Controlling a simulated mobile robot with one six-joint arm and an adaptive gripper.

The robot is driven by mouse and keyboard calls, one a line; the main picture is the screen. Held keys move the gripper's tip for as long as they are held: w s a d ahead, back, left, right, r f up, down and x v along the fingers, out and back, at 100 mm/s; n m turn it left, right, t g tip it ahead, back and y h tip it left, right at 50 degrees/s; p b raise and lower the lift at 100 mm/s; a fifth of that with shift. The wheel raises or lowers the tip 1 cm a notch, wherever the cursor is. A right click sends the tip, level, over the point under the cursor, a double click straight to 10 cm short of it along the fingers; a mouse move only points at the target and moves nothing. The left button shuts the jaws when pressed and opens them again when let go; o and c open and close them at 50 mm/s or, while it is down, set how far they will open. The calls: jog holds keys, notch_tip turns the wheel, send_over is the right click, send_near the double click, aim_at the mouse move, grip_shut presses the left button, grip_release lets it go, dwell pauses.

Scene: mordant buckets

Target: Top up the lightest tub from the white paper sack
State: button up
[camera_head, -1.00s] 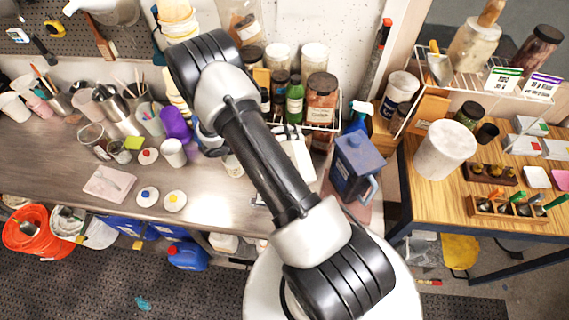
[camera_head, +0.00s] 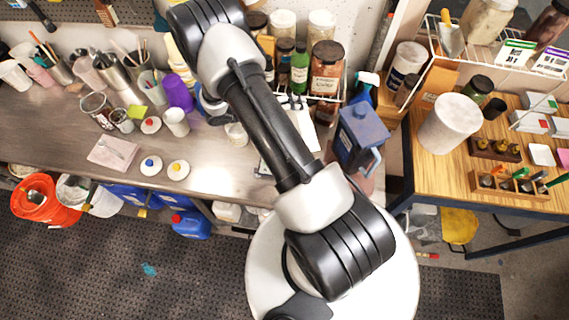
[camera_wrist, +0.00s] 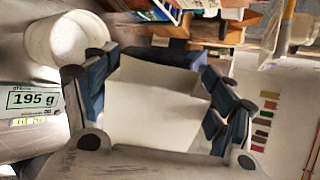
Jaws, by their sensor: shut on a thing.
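A white paper sack (camera_wrist: 155,100) is between the blue-black fingers of my gripper (camera_wrist: 160,72) in the wrist view, and the gripper is shut on it. In the head view, a pale shape that looks like the sack (camera_head: 303,134) shows beside my forearm, which hides most of the gripper. A white tub (camera_wrist: 82,42) stands at the upper left of the wrist view, beside the gripper's left finger. Below it, a scale display (camera_wrist: 34,98) reads 195 g. In the head view, a white tub (camera_head: 236,134) shows partly behind my arm. The tub's contents are not clear.
A blue jug (camera_head: 358,138) stands right of my arm. Jars, including a brown one (camera_head: 325,68), line the back of the bench. A wooden table (camera_head: 405,150) adjoins at right.

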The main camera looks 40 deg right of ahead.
dwell(0.8)
jog(key=shift+w+d+f, duration=0.1)
jog(key=shift+w+f, duration=0.05)
jog(key=shift+f, duration=0.3)
dwell(1.8)
jog(key=shift+w+f+n+g+y+b, duration=0.15)
jog(key=shift+f+n+g+y+b, duration=0.15)
jog(key=shift+f+n+g+b, duration=0.15)
jog(key=shift+f, duration=0.1)
dwell(1.6)
jog(key=shift+w+d+f+n+b, duration=0.2)
jog(key=shift+f+n+b, duration=0.1)
jog(key=shift+f, duration=0.15)
jog(key=shift+a, duration=0.1)
dwell(1.6)
jog(key=shift+w+f+g+b, duration=0.15)
jog(key=shift+f+g+b, duration=0.3)
jog(key=shift+f, duration=0.1)
